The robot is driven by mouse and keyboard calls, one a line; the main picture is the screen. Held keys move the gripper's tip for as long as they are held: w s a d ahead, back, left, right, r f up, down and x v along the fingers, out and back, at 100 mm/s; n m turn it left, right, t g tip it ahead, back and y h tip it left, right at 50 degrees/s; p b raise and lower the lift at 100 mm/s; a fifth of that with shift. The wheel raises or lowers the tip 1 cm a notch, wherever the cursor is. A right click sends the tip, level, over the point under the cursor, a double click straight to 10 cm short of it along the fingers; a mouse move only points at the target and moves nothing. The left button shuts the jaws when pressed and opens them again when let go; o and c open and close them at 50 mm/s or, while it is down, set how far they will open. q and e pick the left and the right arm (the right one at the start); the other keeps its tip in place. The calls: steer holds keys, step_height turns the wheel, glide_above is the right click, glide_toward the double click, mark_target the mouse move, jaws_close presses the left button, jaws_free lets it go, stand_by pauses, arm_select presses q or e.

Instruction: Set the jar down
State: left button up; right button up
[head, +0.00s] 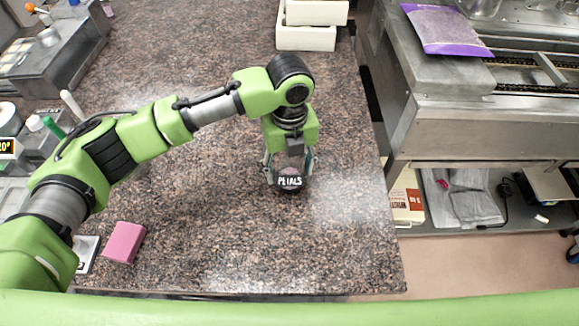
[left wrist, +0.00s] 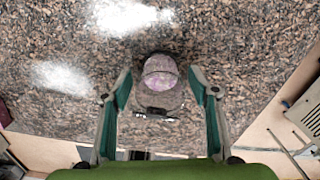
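The jar (head: 290,182), with a dark band lettered "PETALS", appears to stand on the speckled granite counter (head: 345,225), near its right end. My left gripper (head: 289,165) reaches down over it. In the left wrist view the jar (left wrist: 160,85) shows pinkish contents and sits between the two green-lined fingers of the left gripper (left wrist: 159,78). The fingers are open, with a gap on each side of the jar. Part of the jar is hidden behind the gripper in the head view. My right gripper is not in view.
A pink block (head: 124,242) lies on the counter at the lower left. White boxes (head: 306,36) are stacked at the back. A steel unit with a purple-edged bag (head: 447,30) stands to the right, past the counter's edge. The counter around the jar is clear.

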arm_select(q)
steer(key=shift+r, duration=0.3)
step_height(320, 180, up, 12)
steer(key=b, duration=0.2)
steer(key=shift+f, duration=0.15)
stand_by(0.5)
